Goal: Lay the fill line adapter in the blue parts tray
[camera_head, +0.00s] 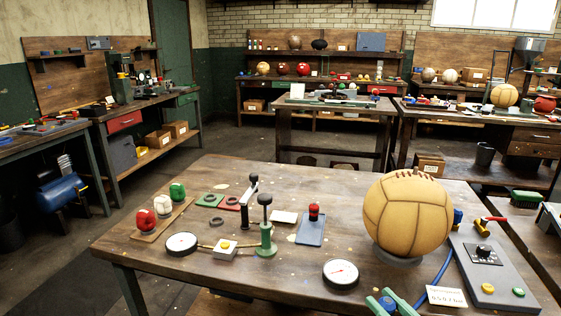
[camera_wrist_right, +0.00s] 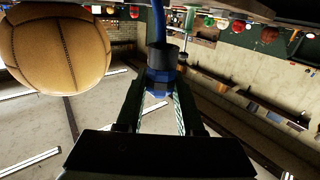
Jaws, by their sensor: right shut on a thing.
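My right gripper (camera_head: 386,301) is at the bottom edge of the head view, at the front of the table. In the right wrist view, its fingers (camera_wrist_right: 160,100) are shut on a blue and black fitting (camera_wrist_right: 160,75), which looks like the fill line adapter. A blue hose (camera_wrist_right: 188,17) shows beyond it; the hose also shows in the head view (camera_head: 436,278), right of the gripper. A flat blue tray (camera_head: 311,236) lies mid-table, to the left of and beyond the gripper. A red-topped piece (camera_head: 314,211) stands at its far end. My left gripper is not in view.
A big tan leather ball (camera_head: 407,215) stands on the table between the tray and a grey control box (camera_head: 487,272). A white gauge (camera_head: 341,273) lies between gripper and tray. A green post with black knob (camera_head: 266,235) stands left of the tray. A label card (camera_head: 446,296) is near the gripper.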

